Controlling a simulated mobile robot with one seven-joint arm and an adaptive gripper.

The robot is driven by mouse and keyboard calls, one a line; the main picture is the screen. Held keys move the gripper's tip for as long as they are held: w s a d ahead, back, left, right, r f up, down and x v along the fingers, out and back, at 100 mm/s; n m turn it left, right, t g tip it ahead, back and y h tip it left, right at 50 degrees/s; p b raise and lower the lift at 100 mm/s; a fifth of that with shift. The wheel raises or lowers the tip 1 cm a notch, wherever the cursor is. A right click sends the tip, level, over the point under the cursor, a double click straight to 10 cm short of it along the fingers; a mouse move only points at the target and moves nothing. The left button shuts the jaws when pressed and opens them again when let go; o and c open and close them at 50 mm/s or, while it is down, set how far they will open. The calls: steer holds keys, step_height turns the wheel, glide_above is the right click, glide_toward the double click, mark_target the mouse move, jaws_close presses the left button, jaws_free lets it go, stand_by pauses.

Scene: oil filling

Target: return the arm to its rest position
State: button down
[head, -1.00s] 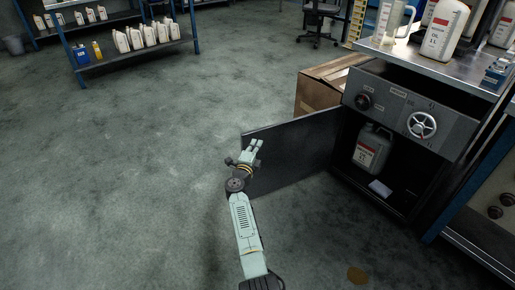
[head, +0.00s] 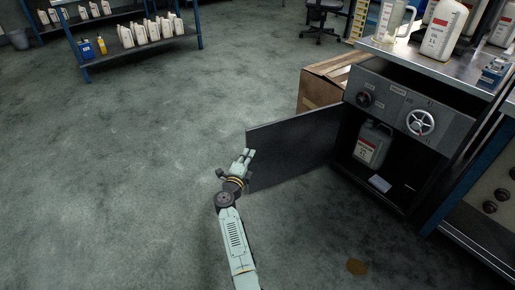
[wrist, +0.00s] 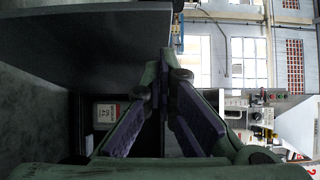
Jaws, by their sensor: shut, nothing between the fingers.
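My gripper (head: 249,154) is shut and empty, in front of the open cabinet door at the left edge of its panel. In the wrist view my gripper's fingers (wrist: 165,62) meet at the tips with nothing between them. My arm reaches up from the bottom of the head view. The dark cabinet door (head: 290,148) stands swung open to the left, and its panel also fills the upper left of the wrist view (wrist: 80,45). I cannot tell whether the gripper touches the door.
The cabinet (head: 395,110) has a dial and a hand wheel (head: 420,122); a grey canister (head: 372,145) stands inside. A cardboard box (head: 322,88) is behind the door. The floor to the left is clear up to the shelf (head: 130,50).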

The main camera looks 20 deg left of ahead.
steer(key=shift+s+a, duration=0.4)
steer(key=shift+s, duration=0.4)
